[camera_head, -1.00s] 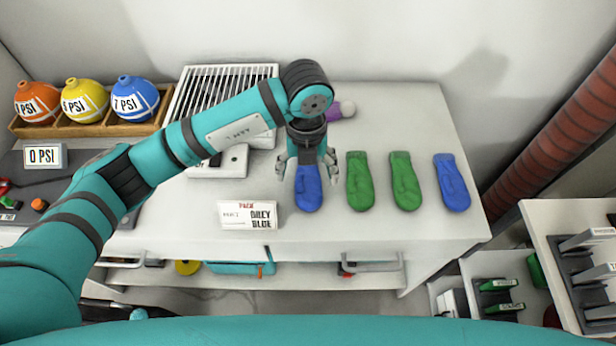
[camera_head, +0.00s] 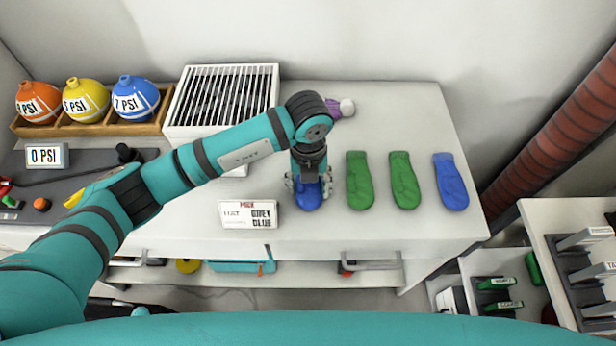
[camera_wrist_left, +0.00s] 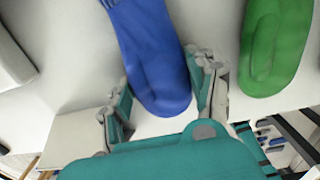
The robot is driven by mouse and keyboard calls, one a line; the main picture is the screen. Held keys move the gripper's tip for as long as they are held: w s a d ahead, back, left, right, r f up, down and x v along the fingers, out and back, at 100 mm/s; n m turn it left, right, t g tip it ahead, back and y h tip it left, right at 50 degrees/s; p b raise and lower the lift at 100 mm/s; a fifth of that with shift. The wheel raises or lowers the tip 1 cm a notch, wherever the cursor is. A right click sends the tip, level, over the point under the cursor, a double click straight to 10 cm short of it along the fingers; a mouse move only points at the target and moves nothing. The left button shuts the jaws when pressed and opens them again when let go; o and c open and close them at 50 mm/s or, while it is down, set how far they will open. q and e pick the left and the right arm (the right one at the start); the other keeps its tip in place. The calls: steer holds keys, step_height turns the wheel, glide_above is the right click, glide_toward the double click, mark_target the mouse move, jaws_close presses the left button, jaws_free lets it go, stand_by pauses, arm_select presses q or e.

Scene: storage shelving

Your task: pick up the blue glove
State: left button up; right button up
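A blue glove (camera_head: 308,196) lies on the white table, the leftmost of a row of gloves. My left gripper (camera_head: 309,186) is above it, its fingers on both sides of the glove. In the left wrist view the glove (camera_wrist_left: 150,55) lies between the two fingers of the gripper (camera_wrist_left: 165,95), with a gap at least on the left, so the gripper is open. Contact on the right side is hard to tell. A second blue glove (camera_head: 451,182) lies at the right end of the row. My right gripper is not in view.
Two green gloves (camera_head: 359,181) (camera_head: 404,181) lie between the blue ones. A sign reading "ONLY BLUE" (camera_head: 248,214) stands at the front. A slatted white unit (camera_head: 222,98) and a purple object (camera_head: 340,107) are behind. Coloured balls (camera_head: 135,98) sit in a wooden rack.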

arm_select(q)
steer(key=c, duration=0.6)
steer(key=shift+r, duration=0.1)
steer(key=shift+c, duration=0.2)
